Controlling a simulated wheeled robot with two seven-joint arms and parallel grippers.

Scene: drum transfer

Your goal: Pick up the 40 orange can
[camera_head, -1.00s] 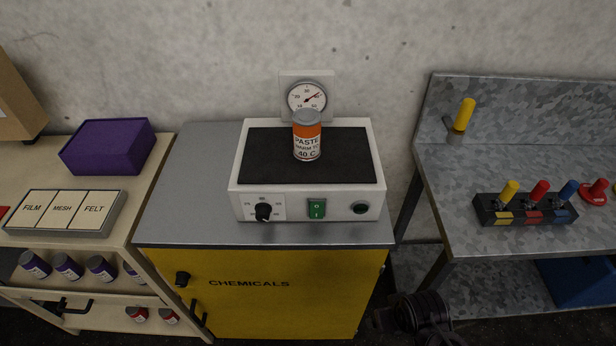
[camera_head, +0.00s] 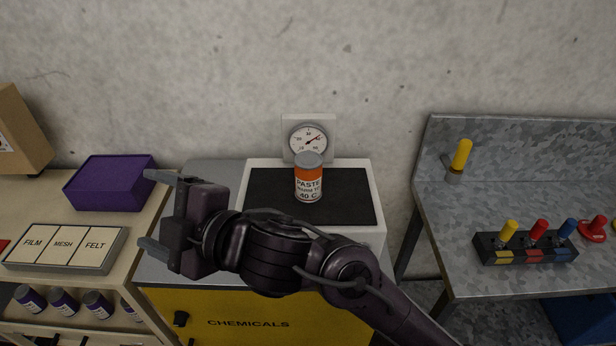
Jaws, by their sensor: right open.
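The orange can (camera_head: 308,178) has a grey lid and a white label reading "PASTE WARM TO 40 C". It stands upright on the black top of the white hot plate (camera_head: 256,168). My right gripper (camera_head: 154,211) is open and empty. It is left of the can and nearer to me, with its fingers pointing left, away from the can. My right arm crosses in front of the hot plate and hides its front panel and knobs. My left gripper is not in view.
A round dial gauge (camera_head: 308,141) is behind the can. A purple box (camera_head: 110,184) and a FILM, MESH, FELT tray (camera_head: 66,246) are on the left bench. A black block with coloured handles (camera_head: 525,248) is on the right bench. The yellow CHEMICALS cabinet (camera_head: 250,324) is below.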

